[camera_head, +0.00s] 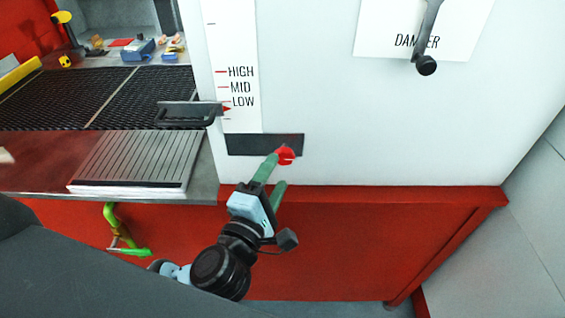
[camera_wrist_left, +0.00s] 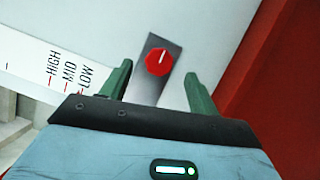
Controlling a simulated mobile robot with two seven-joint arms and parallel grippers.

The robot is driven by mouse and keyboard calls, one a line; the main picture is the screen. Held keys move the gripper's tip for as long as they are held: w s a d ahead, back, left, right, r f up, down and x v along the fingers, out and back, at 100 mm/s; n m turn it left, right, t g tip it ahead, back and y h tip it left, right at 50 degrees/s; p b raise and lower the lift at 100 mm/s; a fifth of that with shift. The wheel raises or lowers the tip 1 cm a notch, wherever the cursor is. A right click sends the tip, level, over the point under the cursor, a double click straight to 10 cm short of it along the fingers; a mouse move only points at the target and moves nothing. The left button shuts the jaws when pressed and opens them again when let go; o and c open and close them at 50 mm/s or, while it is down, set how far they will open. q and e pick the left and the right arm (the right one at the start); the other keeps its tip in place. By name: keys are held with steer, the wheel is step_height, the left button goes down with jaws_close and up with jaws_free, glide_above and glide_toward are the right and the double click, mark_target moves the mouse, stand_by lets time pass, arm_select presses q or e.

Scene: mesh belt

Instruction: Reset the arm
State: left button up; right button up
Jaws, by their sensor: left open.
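My left gripper (camera_head: 275,176) is open, with green fingers, in front of the white machine wall in the head view. A red knob (camera_head: 286,155) on a dark plate (camera_head: 250,145) is at its upper fingertip in that view. In the left wrist view the red knob (camera_wrist_left: 159,62) with a white mark shows beyond and between the two spread fingers of the gripper (camera_wrist_left: 157,90). Nothing is held between the fingers. I cannot tell whether a finger touches the knob. My right gripper is not in view.
A HIGH, MID, LOW scale (camera_head: 241,85) has its red pointer near LOW. A black handle (camera_head: 188,113) juts out beside it. The mesh belt (camera_head: 60,100) and a grey ribbed plate (camera_head: 135,160) lie at left.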

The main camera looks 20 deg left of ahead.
arm_select(q)
steer(key=shift+s, duration=0.65)
steer(key=shift+a, duration=0.1)
steer(key=s+a+f+m+g, duration=0.2)
steer(key=s+f+m, duration=0.4)
steer(key=f, duration=0.5)
steer(key=s+a+f+m+g, duration=0.2)
steer(key=s+f+m+g, duration=0.2)
steer(key=s+f+m, duration=0.3)
steer(key=s+a+f+m+g, duration=0.2)
steer(key=s+f+m, duration=0.4)
steer(key=f, duration=1)
steer(key=shift+s+a+m+g, duration=0.3)
steer(key=shift+m+g, duration=0.5)
steer(key=shift+m, duration=0.2)
